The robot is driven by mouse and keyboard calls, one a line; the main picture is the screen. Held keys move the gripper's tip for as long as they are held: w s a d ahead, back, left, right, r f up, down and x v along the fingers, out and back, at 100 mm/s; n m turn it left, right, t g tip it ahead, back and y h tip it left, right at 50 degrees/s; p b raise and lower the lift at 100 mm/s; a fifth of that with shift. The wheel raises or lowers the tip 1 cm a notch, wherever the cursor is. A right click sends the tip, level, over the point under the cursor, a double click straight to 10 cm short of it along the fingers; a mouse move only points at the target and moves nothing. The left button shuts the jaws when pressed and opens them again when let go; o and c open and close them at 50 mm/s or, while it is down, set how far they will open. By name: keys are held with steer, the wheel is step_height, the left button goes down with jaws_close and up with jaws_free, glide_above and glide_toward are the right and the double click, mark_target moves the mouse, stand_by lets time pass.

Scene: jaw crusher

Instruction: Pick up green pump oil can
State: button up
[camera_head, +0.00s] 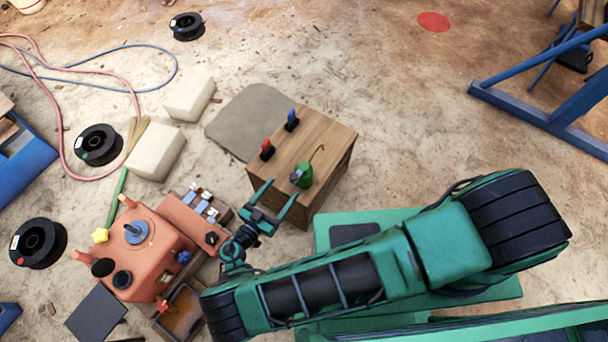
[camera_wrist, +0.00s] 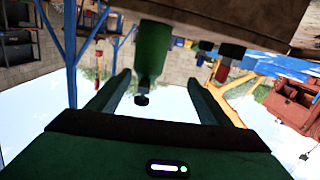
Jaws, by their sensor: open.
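The green pump oil can (camera_head: 305,178), with a thin curved spout, stands on the near part of a wooden box top (camera_head: 325,135). My gripper (camera_head: 277,194) is open and empty at the near left edge of the box, with its fingers pointing toward the can. In the wrist view the picture is upside down. There the can (camera_wrist: 152,50) hangs from the top, ahead of the open fingers (camera_wrist: 160,80) and roughly between them. The can does not appear to be held. Its spout is mostly hidden in the wrist view.
A red item (camera_head: 267,148) and a blue item (camera_head: 292,118) with dark bases stand on the box behind the can. An orange machine (camera_head: 150,250) stands to the left of my arm. Pale blocks (camera_head: 156,151) and black spools (camera_head: 98,145) lie on the floor farther left.

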mark_target(304, 170)
steer(key=shift+m+h, duration=0.3)
steer(key=shift+m, duration=0.2)
steer(key=w+d, duration=0.4)
steer(key=d, duration=0.1)
steer(key=shift+w+d+f, duration=0.1)
steer(key=shift+d, duration=0.1)
steer(key=shift+d+x, duration=0.2)
steer(key=shift+x, duration=2.45)
steer(key=c, duration=1.4)
